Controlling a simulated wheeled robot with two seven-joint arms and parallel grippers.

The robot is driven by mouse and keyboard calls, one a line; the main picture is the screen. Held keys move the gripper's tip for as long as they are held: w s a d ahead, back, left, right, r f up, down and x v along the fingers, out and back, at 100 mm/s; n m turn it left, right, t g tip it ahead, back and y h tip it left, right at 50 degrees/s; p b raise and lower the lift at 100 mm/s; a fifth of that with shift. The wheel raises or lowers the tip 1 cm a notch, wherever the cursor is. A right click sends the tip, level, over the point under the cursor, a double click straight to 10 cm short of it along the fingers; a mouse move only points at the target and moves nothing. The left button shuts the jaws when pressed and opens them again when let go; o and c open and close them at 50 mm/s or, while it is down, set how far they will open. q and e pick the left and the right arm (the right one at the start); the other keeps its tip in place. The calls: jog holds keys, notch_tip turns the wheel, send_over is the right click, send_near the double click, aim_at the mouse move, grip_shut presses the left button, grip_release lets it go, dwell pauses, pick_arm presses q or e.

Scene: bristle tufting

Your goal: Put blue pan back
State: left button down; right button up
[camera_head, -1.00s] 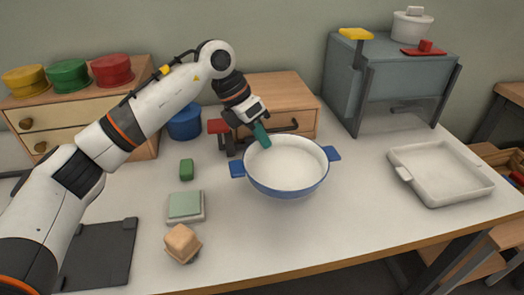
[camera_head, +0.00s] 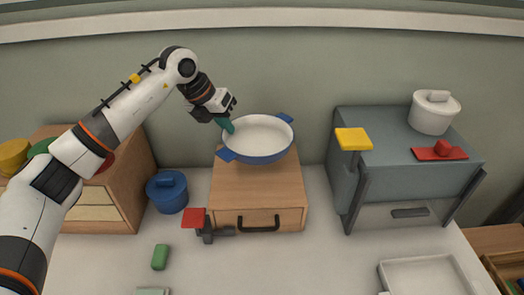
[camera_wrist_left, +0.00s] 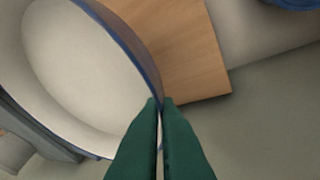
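The blue pan (camera_head: 258,152), white inside with two blue handles, appears at the back, over the rear part of the wooden drawer box (camera_head: 258,190). I cannot tell whether it touches the box top. My left gripper (camera_head: 228,125) comes in from the left, its green fingers at the pan's left rim. In the left wrist view, the fingers (camera_wrist_left: 160,105) are closed together on the pan's rim (camera_wrist_left: 135,45), and the box's wood (camera_wrist_left: 190,60) shows beneath and beside it. My right gripper is not in view.
A blue lidded pot (camera_head: 168,194) stands left of the box. A red-topped dark tool (camera_head: 196,218) lies before it. A grey oven-like unit (camera_head: 395,165) carrying a white pot (camera_head: 434,112) stands to the right. A white tray (camera_head: 425,278) is at the front right.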

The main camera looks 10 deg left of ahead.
pick_arm(q)
jog(key=f, duration=0.5)
jog(key=shift+s+a+p, duration=0.1)
jog(key=shift+a+p, duration=0.15)
jog(key=shift+p, duration=0.1)
jog(key=shift+f+p, duration=0.3)
jog(key=shift+f, duration=1.95)
jog(key=shift+d+f, duration=0.1)
jog(key=c, duration=1.7)
grip_release()
jog(key=shift+f, duration=0.1)
